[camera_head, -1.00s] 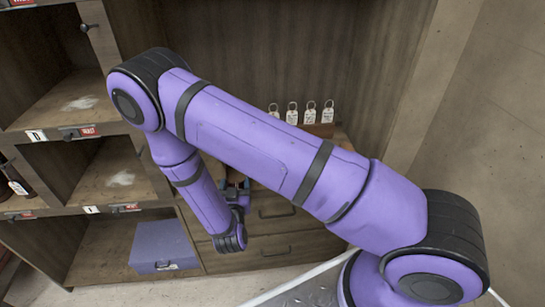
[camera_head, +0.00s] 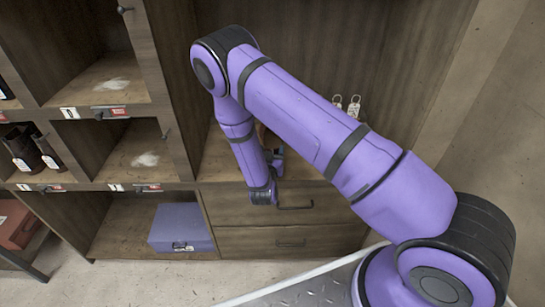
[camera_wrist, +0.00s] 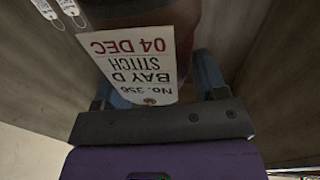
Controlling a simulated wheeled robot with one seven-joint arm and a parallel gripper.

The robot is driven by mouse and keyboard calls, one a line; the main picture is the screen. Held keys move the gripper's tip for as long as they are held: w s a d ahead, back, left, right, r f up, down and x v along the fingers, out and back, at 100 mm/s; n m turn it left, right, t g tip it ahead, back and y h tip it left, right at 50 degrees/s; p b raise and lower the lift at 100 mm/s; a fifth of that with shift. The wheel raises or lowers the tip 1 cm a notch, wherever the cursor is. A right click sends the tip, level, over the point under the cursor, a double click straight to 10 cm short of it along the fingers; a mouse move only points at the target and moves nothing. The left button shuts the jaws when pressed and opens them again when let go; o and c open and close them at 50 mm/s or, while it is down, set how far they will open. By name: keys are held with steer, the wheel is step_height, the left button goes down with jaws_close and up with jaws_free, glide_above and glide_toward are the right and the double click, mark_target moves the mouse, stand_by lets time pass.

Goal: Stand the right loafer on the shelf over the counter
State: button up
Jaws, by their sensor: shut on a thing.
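My gripper (camera_wrist: 160,80) is shut on a dark brown item, seemingly the loafer (camera_wrist: 188,14), between its blue fingers in the wrist view. A large white tag reading "No. 356 BAY D STITCH 04 DEC" hides much of it. In the head view my gripper (camera_head: 275,157) is small and partly behind my forearm, above the front of the wooden counter (camera_head: 218,168). A bit of brown shows beside it there. I cannot make out a shelf over the counter; my arm covers much of the back panel.
Drawers (camera_head: 290,208) are under the counter. White key-like tags (camera_head: 354,106) hang or stand at its back right. Open cubbies (camera_head: 135,150) are at left; one holds dark footwear with a white tag (camera_head: 28,150). A purple box (camera_head: 180,228) sits in the lower cubby.

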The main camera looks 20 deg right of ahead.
steer(key=shift+w+d, duration=0.45)
step_height(320, 180, down, 4)
steer(key=shift+w+r, duration=0.1)
steer(key=shift+r, duration=0.1)
steer(key=o, duration=1.2)
steer(key=v, duration=1.2)
